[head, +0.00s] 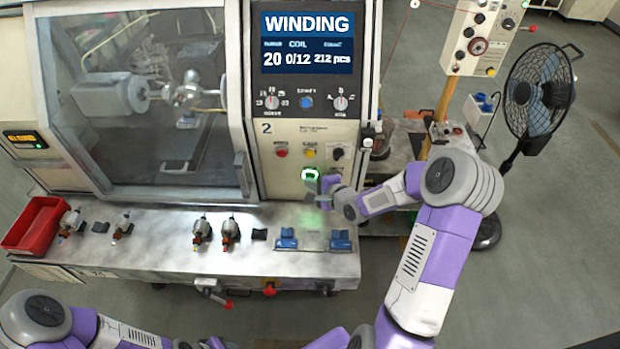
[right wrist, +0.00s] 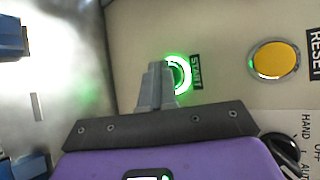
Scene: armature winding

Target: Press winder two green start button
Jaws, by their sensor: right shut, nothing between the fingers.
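The green start button (head: 310,173) of winder 2 (head: 205,130) is lit with a bright green ring, low on the control panel. In the right wrist view the ring (right wrist: 185,73) shows beside its START label, with its left part hidden behind my fingers. My right gripper (head: 324,184) is shut and empty. Its fingertips are at the button, overlapping it in the right wrist view (right wrist: 160,68); I cannot tell whether they touch it. The winder's screen (head: 307,42) reads WINDING. My left arm shows at the bottom left, its gripper out of view.
A yellow RESET button (right wrist: 274,60) is beside the start button, with a red button (head: 281,152) further left. Below, the metal ledge (head: 160,255) carries several armatures, blue holders (head: 287,240) and a red bin (head: 36,222). A black fan (head: 540,90) stands at right.

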